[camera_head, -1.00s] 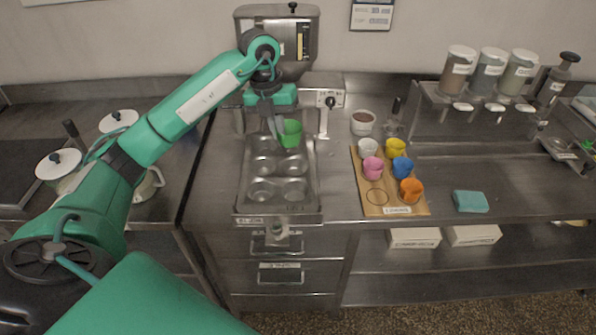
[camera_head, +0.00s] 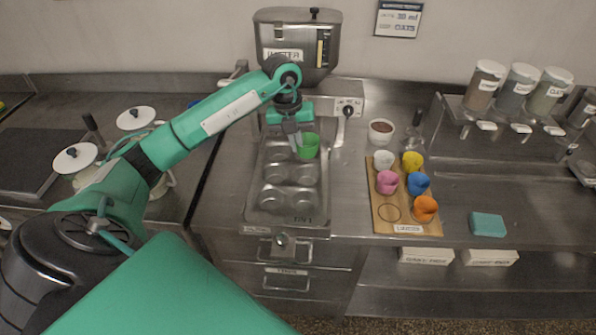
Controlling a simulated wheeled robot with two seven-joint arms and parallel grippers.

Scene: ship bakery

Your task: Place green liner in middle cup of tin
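The green liner (camera_head: 309,147) is a small cup, held over the back right part of the muffin tin. My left gripper (camera_head: 297,148) is shut on the left side of its rim, with the fingers pointing down. The tin (camera_head: 289,187) is grey metal, with cups in two columns and three rows. The middle and front cups show empty. The back row is partly hidden by my gripper and the liner. I cannot tell how high the liner is above the tin. My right gripper is not in view.
A wooden board (camera_head: 408,229) right of the tin holds white, yellow, pink, blue and orange (camera_head: 425,208) liners; one ringed spot is bare. A metal machine (camera_head: 297,45) stands behind the tin. A teal block (camera_head: 487,224) lies right. Lidded pots (camera_head: 75,158) stand left.

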